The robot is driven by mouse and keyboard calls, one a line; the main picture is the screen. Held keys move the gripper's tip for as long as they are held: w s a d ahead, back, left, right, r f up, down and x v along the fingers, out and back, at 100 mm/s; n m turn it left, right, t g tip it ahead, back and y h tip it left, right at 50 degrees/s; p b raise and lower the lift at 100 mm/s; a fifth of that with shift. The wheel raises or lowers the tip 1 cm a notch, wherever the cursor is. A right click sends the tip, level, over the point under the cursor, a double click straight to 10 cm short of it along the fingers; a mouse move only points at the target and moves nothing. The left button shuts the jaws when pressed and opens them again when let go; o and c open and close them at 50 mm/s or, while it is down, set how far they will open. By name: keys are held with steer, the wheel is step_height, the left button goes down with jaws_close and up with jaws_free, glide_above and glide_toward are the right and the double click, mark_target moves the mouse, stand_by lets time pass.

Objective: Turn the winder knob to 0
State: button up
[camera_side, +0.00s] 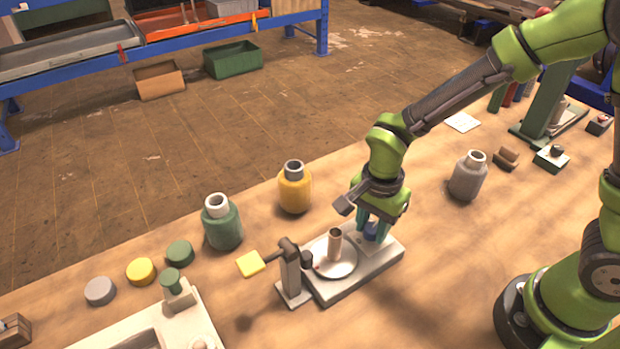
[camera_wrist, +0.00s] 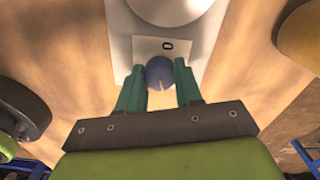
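The winder knob (camera_wrist: 160,73) is a round blue knob with a pale pointer line. In the wrist view a black 0 is printed on the white plate (camera_wrist: 146,48) at the knob's upper side, while the pointer line is toward the bottom of the picture, away from the 0. My gripper (camera_wrist: 160,66) points down with one teal finger on each side of the knob, with no clear gap, and looks shut on it. In the side view my gripper (camera_side: 371,228) is low over the winder base (camera_side: 352,283), and its fingers partly hide the knob (camera_side: 370,231).
A pale round plate (camera_side: 340,268) with an upright tube (camera_side: 334,244) sits beside my gripper. Yellow (camera_side: 295,192), green (camera_side: 222,230) and grey (camera_side: 468,178) bottles stand around.

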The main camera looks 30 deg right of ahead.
steer(key=c, duration=0.4)
